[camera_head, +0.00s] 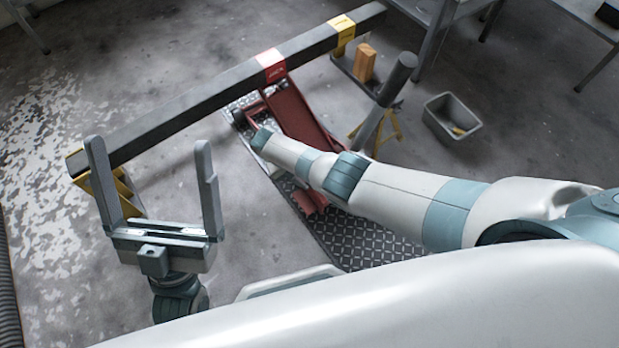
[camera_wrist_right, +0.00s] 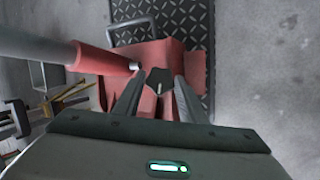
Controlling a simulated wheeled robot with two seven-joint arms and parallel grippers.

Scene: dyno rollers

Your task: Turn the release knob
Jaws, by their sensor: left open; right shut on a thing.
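The red floor jack (camera_head: 300,118) stands on a dark diamond-plate mat (camera_head: 365,240), under a long grey beam (camera_head: 200,95). In the right wrist view the jack's red body (camera_wrist_right: 150,52) lies ahead of my right gripper (camera_wrist_right: 160,84). A black knob with a pale mark (camera_wrist_right: 159,76) sits between its fingertips, and the fingers are shut on it. In the head view my right arm reaches over the jack and hides the knob and the fingers. My left gripper (camera_head: 149,145) is open and empty, fingers upward, at the left near the beam's end.
Yellow stands (camera_head: 115,192) support the beam. A dark post on a yellow-legged stand (camera_head: 385,95), a wooden block (camera_head: 364,62) and a grey bin (camera_head: 452,116) stand right of the jack. A thick bar (camera_wrist_right: 35,45) crosses the right wrist view's left. Floor at left is clear.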

